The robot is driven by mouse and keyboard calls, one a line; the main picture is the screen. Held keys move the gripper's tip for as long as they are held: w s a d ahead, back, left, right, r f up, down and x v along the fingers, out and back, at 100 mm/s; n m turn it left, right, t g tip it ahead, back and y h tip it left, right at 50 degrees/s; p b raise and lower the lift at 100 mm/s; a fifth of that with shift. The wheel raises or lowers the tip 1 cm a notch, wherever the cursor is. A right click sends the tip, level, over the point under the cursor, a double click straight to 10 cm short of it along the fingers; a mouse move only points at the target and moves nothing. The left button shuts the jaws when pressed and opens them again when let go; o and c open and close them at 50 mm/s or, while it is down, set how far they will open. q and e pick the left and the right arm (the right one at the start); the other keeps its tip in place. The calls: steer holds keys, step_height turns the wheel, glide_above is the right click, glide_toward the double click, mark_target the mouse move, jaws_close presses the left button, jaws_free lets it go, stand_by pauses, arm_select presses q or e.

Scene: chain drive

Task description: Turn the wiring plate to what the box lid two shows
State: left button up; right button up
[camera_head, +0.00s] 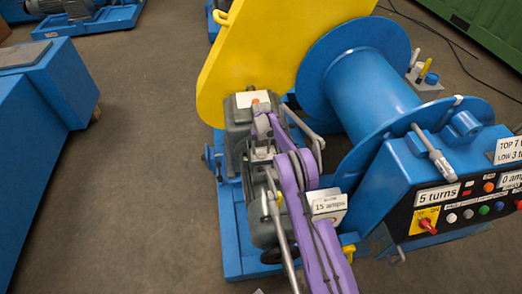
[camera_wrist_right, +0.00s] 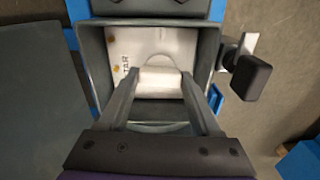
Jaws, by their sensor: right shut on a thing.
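In the right wrist view the wiring plate (camera_wrist_right: 125,48) is a white plate inside an open grey box. It carries a word that seems to read "STAR" and small brass-coloured spots. My right gripper (camera_wrist_right: 160,80) reaches into the box, its two fingers shut on the plate's white rounded grip (camera_wrist_right: 160,76). In the head view my purple right arm ends with the gripper (camera_head: 262,112) at a grey motor's top box, where part of the white plate (camera_head: 252,97) shows. I cannot make out the box lid two or its drawing. My left gripper is not in view.
A yellow guard (camera_head: 250,45) and a blue drum (camera_head: 375,95) stand behind and right of the motors. A blue control panel (camera_head: 460,215) with "5 turns" is at the right.

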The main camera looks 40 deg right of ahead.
steer(key=m+b, duration=0.3)
steer(key=m, duration=0.1)
steer(key=shift+f, duration=0.1)
steer(key=m+b, duration=0.2)
steer(key=m, duration=0.2)
steer(key=shift+m+b, duration=0.3)
steer(key=m+b, duration=0.2)
steer(key=m, duration=0.2)
steer(key=shift+m+b, duration=0.9)
steer(key=shift+m, duration=1.3)
steer(key=o, duration=1.4)
steer(key=shift+r, duration=0.2)
